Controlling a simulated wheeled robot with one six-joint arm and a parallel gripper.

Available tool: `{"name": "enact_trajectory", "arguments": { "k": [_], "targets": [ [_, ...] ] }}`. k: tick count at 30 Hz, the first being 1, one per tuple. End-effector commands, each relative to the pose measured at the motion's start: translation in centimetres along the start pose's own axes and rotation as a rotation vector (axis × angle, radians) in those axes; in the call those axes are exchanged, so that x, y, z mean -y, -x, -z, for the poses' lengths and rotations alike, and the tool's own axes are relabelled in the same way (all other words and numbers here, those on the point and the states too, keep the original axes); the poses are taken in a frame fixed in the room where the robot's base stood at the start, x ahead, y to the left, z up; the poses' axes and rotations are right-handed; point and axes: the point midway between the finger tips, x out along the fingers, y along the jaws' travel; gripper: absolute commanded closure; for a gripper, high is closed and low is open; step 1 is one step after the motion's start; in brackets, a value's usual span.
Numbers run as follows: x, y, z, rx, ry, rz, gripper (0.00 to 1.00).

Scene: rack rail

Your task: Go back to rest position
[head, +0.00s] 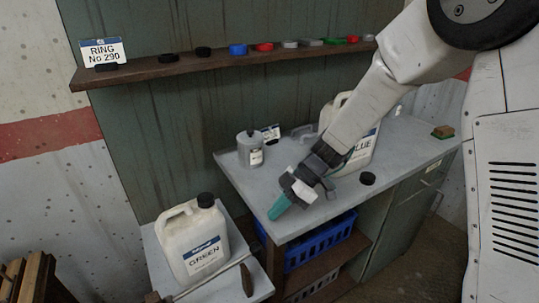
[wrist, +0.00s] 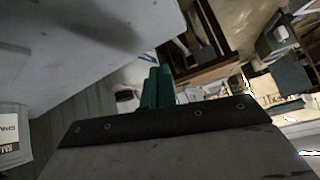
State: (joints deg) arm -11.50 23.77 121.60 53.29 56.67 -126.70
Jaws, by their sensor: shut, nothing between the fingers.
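My gripper (head: 279,207) has teal fingers and hangs over the front left part of the grey bench top (head: 237,177), with nothing in it. In the wrist view the two teal fingers (wrist: 157,88) stand side by side, shut together. My arm comes down from the upper right and hides part of a white jug labelled BLUE (head: 362,150) on the bench. I cannot tell the exact height of the fingers above the bench.
A jug labelled GREEN (head: 198,245) stands on a lower table, left. A grey canister (head: 249,149) and black cap (head: 367,178) are on the bench. A wall shelf (head: 160,67) carries several coloured caps. Blue crate (head: 318,243) sits below.

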Motion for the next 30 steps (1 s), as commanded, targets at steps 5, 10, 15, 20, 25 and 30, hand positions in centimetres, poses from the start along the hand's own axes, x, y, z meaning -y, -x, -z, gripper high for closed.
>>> {"name": "enact_trajectory", "arguments": {
  "k": [5, 10, 15, 20, 25, 30],
  "targets": [
    [0.3, 0.0, -0.1, 0.005, -0.166, 0.015, 1.0],
    [4.2, 0.4, -1.4, 0.1, -0.537, 0.097, 1.0],
    [9.6, 4.8, -1.5, 0.253, -0.901, 0.066, 1.0],
    [14.9, 9.7, -1.8, 0.381, -1.194, -0.068, 1.0],
    [20.1, 14.1, -2.5, 0.453, -1.427, -0.266, 1.0],
    [24.8, 17.6, -3.3, 0.465, -1.584, -0.487, 1.0]
  ]
}}
